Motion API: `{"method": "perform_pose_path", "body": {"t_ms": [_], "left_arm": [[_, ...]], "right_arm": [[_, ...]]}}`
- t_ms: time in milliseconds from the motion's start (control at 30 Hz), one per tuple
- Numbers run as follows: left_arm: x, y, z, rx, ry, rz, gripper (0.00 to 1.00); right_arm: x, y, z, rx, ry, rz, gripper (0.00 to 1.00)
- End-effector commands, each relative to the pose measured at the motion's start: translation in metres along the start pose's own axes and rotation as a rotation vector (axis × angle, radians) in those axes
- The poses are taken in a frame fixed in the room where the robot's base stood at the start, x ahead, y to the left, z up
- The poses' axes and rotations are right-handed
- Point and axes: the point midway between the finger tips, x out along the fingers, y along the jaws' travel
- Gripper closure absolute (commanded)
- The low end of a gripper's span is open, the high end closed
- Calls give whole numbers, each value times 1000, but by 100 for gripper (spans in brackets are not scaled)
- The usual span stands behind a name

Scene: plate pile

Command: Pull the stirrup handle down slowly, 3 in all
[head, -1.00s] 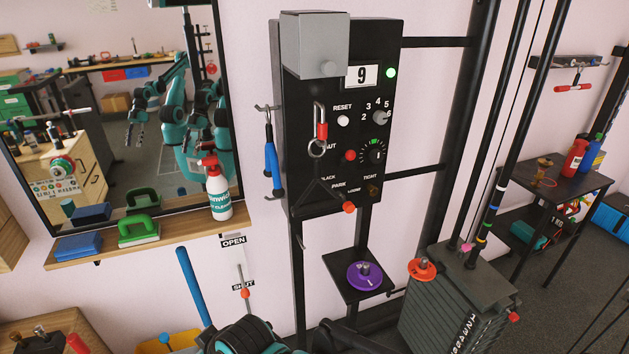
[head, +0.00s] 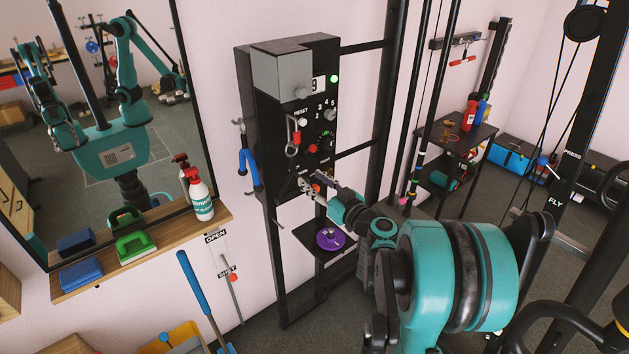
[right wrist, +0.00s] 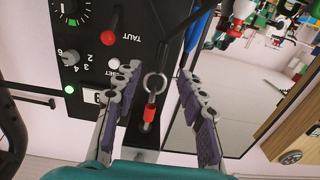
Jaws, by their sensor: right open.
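A blue-gripped handle (head: 248,166), which may be the stirrup handle, hangs on a hook at the left side of the black control box (head: 262,110). A clip with a red sleeve (head: 295,137) hangs on the box front; its sleeve (right wrist: 151,113) and steel ring (right wrist: 155,83) show in the right wrist view. My right gripper (head: 308,184) is in front of the box's lower part. In the right wrist view its open jaws (right wrist: 160,73) stand on either side of the ring, holding nothing; contact cannot be told. My left gripper is out of view.
A purple disc (head: 330,239) lies on a small black shelf below the box. A spray bottle (head: 200,198) and a green-handled block (head: 135,240) stand on a wooden shelf under the mirror (head: 120,110). Black uprights stand right of the box.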

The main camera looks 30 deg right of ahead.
Motion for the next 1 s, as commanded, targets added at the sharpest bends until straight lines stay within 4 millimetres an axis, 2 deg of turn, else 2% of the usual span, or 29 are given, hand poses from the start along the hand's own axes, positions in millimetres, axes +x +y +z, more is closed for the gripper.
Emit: {"method": "perform_pose_path", "body": {"t_ms": [700,1000], "left_arm": [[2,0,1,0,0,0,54],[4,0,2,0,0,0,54]], "right_arm": [[76,-2,1,1,-2,-4,60],[96,-2,0,1,-2,-3,60]]}}
